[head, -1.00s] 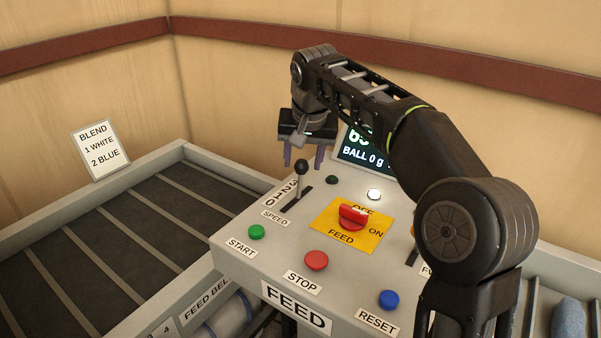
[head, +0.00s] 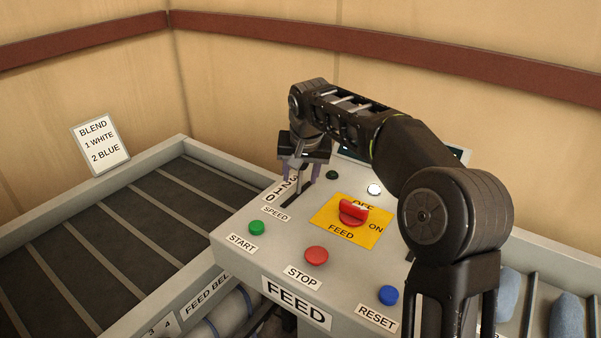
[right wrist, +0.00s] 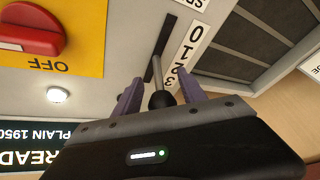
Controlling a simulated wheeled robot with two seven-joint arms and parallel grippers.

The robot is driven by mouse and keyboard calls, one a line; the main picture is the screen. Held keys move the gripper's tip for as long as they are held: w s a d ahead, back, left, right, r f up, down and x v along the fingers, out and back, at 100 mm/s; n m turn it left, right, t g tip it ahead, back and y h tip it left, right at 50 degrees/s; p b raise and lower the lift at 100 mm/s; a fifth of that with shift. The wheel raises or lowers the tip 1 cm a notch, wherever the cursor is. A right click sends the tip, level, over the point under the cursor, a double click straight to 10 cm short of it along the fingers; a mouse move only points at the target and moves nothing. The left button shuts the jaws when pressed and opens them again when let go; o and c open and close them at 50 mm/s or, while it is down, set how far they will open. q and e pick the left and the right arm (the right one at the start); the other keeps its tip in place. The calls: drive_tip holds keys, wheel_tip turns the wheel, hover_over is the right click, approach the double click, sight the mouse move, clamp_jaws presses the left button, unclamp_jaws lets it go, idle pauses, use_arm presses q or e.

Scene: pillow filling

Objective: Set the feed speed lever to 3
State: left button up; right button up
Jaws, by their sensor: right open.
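The feed speed lever has a dark round knob (right wrist: 160,99) on a thin metal shaft. It stands in a black slot (right wrist: 166,34) beside a white 0-to-3 scale (right wrist: 193,42), above the SPEED label (head: 275,213). My right gripper (head: 301,175) is over the lever, its fingers open. In the right wrist view, the fingers of the right gripper (right wrist: 160,94) stand on either side of the knob, with small gaps. In the head view the gripper hides the knob and the upper scale. I cannot tell exactly which number the lever stands at. My left gripper is not in view.
The panel also carries a red FEED switch (head: 352,212) on a yellow plate, a green START button (head: 257,228), a red STOP button (head: 316,255) and a blue RESET button (head: 388,294). A screen (right wrist: 40,148) stands behind. A dark-slatted belt (head: 120,230) lies left.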

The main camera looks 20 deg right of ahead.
clamp_jaws()
idle(0.4)
idle(0.9)
